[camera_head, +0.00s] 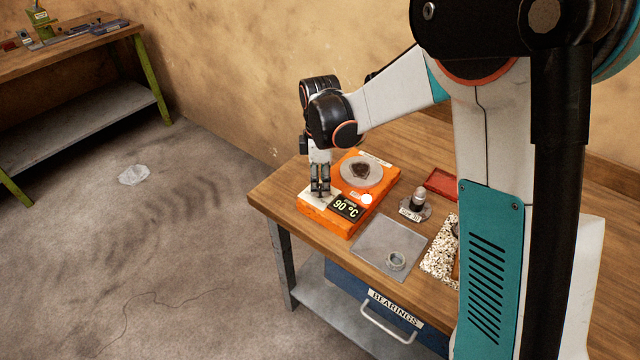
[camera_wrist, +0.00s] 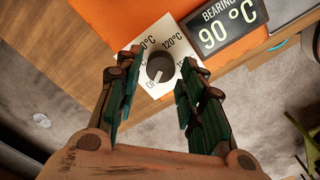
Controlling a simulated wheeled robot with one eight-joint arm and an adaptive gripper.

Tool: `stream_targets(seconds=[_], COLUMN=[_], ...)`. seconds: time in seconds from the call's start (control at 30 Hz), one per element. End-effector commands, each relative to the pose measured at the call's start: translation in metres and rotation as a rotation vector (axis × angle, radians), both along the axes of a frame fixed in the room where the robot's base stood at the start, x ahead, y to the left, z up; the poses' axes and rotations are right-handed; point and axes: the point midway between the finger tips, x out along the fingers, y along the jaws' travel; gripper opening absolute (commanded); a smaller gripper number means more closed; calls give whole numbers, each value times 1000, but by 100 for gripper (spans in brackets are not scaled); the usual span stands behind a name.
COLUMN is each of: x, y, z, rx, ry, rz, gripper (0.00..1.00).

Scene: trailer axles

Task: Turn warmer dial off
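The warmer (camera_head: 335,219) is an orange box on the wooden bench, with a black "90 °C" display. Its dial (camera_wrist: 160,68) is a dark round knob on a white plate with printed temperatures. A pale mark shows on the knob's lower-left side in the wrist view, but its exact setting is hard to read. In the wrist view my gripper (camera_wrist: 163,58) is open, with one finger on each side of the dial. I cannot tell whether they touch it.
A round grey plate (camera_head: 375,180) with a dark piece sits on top of the warmer. The floor to the left is mostly clear.

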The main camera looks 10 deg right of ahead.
Motion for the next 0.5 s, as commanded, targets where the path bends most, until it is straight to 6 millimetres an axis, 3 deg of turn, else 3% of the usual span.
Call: stream_targets(seconds=[0.3,0.5], x=[-1,-1], y=[0,0], z=[65,92], rx=[0,0], ry=[0,0], rz=[0,0], gripper=[36,36])
